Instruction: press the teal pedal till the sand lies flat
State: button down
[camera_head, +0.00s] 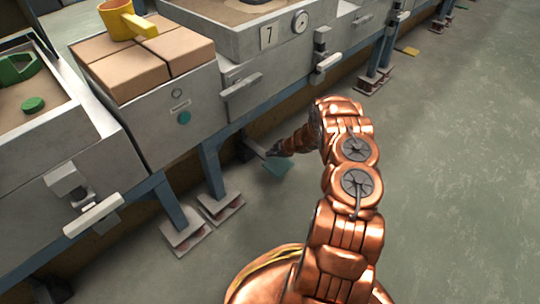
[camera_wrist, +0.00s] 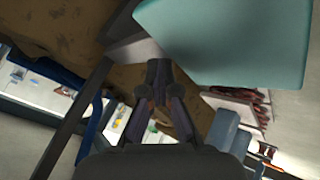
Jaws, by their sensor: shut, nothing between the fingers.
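The teal pedal (camera_head: 279,169) is a flat plate low by the bench, close to the floor. It fills the upper right of the wrist view (camera_wrist: 235,40), with a grey bar beside it. My gripper (camera_head: 270,153) is shut and empty, reaching down at the pedal's bench-side edge. In the wrist view the fingertips (camera_wrist: 158,66) are beside the pedal's lower left edge; I cannot tell whether they touch it. Sand (camera_head: 18,98) lies in an open bin at the left, with green shapes on it. Another sand-coloured surface shows in the unit marked 7, cut off by the frame.
A grey cabinet (camera_head: 165,128) carries brown blocks (camera_head: 135,62) and a yellow ladle-like cup (camera_head: 116,18). Blue bench legs (camera_head: 212,172) with footplates stand left of the pedal. A lever handle (camera_head: 241,86) juts out above. The floor (camera_head: 450,150) to the right is clear.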

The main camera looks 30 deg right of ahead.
aim_at(271, 158)
jog(key=shift+s+f+b, duration=0.15)
jog(key=shift+f+b, duration=0.3)
jog(key=shift+f, duration=1.05)
dwell(1.4)
jog(key=shift+r, duration=0.15)
jog(key=shift+w+r+p, duration=0.2)
jog(key=shift+r+p, duration=0.8)
jog(key=shift+r, duration=1.7)
jog(key=shift+w+a+r+p, duration=0.1)
jog(key=shift+r+p, duration=0.65)
jog(key=shift+r, duration=0.55)
jog(key=shift+w+r+p, duration=0.1)
jog(key=shift+r+p, duration=0.6)
jog(key=shift+r, duration=0.55)
